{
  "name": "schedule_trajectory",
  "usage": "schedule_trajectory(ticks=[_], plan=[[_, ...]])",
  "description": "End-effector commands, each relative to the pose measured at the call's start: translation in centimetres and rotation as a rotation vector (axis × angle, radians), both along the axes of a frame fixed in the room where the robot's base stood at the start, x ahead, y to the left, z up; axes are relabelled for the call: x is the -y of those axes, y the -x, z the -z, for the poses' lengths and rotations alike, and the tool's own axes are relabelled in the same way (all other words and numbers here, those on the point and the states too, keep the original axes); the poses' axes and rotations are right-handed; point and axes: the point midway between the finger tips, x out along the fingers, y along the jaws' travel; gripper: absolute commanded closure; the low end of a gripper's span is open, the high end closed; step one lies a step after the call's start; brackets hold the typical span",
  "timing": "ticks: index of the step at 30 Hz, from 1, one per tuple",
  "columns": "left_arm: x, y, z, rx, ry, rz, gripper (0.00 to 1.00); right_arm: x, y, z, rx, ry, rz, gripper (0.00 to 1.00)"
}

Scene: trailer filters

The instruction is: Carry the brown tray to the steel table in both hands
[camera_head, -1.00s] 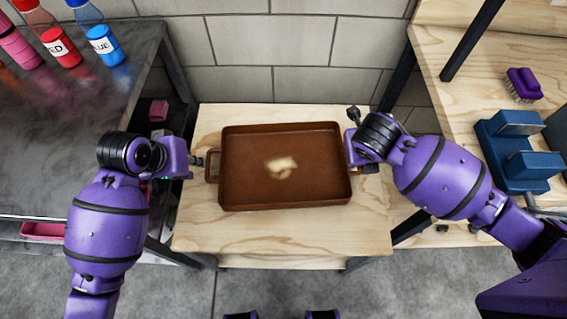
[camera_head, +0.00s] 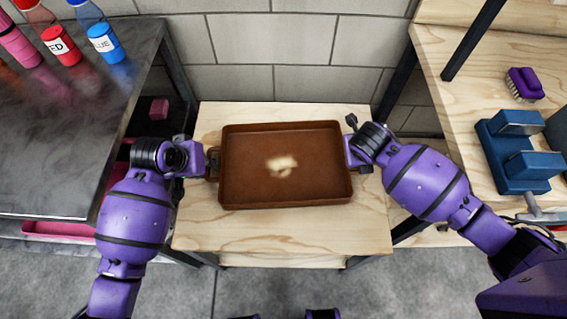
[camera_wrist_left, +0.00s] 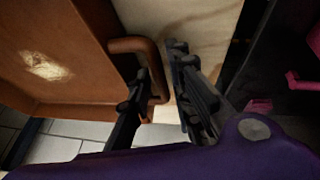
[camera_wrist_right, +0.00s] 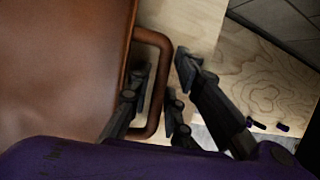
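The brown tray (camera_head: 285,185) lies flat on a small wooden table (camera_head: 285,235), with a pale worn patch in its middle. The steel table (camera_head: 60,150) stands at the left. My left gripper (camera_head: 209,162) is at the tray's left handle. In the left wrist view its fingers (camera_wrist_left: 165,75) are apart, either side of the handle's outer bar (camera_wrist_left: 160,60). My right gripper (camera_head: 352,155) is at the right handle, mostly hidden by the wrist in the head view. In the right wrist view its fingers (camera_wrist_right: 165,70) stand apart, either side of the handle bar (camera_wrist_right: 158,45).
Bottles with red (camera_head: 62,45) and blue (camera_head: 104,42) contents stand at the back of the steel table. Its front part is clear. A wooden bench at the right holds a blue device (camera_head: 520,155) and a purple brush (camera_head: 524,85). A block wall is behind.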

Motion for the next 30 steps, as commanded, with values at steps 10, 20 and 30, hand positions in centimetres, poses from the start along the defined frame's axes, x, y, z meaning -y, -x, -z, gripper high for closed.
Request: schedule_trajectory(ticks=[10, 20, 30], plan=[[0.0, 0.0, 0.0, 0.0, 0.0, 0.001, 1.0, 0.0, 0.0, 0.0, 0.0, 0.0, -0.001, 1.0], [0.0, -0.1, -0.4, 0.005, 0.0, 0.002, 1.0, -0.1, -0.1, -0.4, 0.003, 0.0, -0.003, 1.0], [0.0, -1.4, -4.8, 0.036, 0.0, 0.002, 1.0, -0.1, -1.4, -4.7, 0.034, -0.001, -0.003, 1.0]])
